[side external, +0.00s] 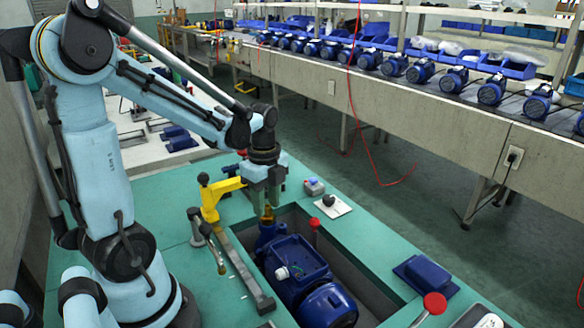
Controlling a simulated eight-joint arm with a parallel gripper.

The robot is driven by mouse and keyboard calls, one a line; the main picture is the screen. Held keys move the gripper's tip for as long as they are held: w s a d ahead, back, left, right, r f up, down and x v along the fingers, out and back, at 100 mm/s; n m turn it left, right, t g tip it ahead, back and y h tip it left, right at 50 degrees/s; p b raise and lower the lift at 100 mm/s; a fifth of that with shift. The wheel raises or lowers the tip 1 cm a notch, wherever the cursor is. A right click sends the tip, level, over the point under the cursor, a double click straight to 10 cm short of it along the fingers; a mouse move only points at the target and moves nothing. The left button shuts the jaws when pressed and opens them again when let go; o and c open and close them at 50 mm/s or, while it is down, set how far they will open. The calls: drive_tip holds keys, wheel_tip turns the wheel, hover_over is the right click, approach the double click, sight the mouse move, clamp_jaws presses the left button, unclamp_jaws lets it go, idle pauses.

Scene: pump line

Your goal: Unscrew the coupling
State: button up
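The blue pump (296,266) lies in a rectangular recess of the green bench, its round motor end toward the lower right. A small brass-coloured piece (267,215), which looks like the coupling, stands upright on the blue fitting (267,234) at the pump's far end. My gripper (268,206) points straight down over that fitting, with its fingertips at the brass piece. The fingers hide the upper part of the piece. I cannot tell whether they grip it or only stand around it.
A yellow bracket (220,192) with a dark-knobbed lever stands close left of my gripper. A red-knobbed rod (315,225) rises beside the pump. A grey bar (245,270) runs along the recess's left. A blue block (426,276) and a red knob (435,303) sit at right.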

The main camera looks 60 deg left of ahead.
drive_tip(key=shift+r, duration=1.85)
